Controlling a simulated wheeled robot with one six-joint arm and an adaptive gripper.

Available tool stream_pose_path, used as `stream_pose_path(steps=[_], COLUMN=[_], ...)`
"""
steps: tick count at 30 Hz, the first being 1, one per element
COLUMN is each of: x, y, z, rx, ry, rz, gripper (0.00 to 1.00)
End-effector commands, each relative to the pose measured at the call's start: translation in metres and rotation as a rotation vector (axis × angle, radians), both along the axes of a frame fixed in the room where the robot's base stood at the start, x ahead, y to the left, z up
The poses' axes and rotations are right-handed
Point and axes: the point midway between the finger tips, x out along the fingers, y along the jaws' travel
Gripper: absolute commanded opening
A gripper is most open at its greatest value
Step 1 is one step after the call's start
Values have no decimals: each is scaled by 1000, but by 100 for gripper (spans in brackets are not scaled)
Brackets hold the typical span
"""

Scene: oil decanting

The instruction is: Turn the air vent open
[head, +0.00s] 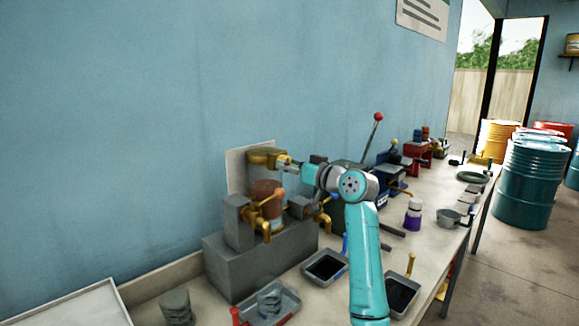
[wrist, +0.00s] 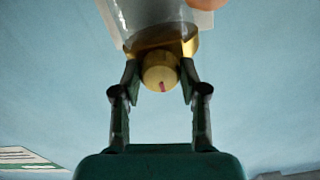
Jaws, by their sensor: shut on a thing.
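The air vent is a round brass knob (wrist: 160,72) with a small reddish mark on its face, in the middle of the wrist view. My gripper (wrist: 159,80) is shut on this knob, one finger on each side. A wider brass collar (wrist: 160,40) and a pale body (wrist: 125,12) are behind it. The knob itself is too small to make out there.
Brass taps (head: 264,226) are below the drum. Black-bottomed trays (head: 325,266) and a grey tray with a jar (head: 270,301) are in front. A lever with a red ball (head: 378,117) rises behind my arm. The blue wall (head: 130,120) is close behind.

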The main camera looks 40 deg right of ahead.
Motion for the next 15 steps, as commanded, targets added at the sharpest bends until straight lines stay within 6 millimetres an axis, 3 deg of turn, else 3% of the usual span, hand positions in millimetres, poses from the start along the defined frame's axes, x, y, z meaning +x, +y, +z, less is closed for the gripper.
stream_pose_path(steps=[8, 15], x=[0, 0], y=[0, 1], z=[0, 0], rx=[70, 241], ry=[0, 0], rz=[0, 0], gripper=[8, 8])
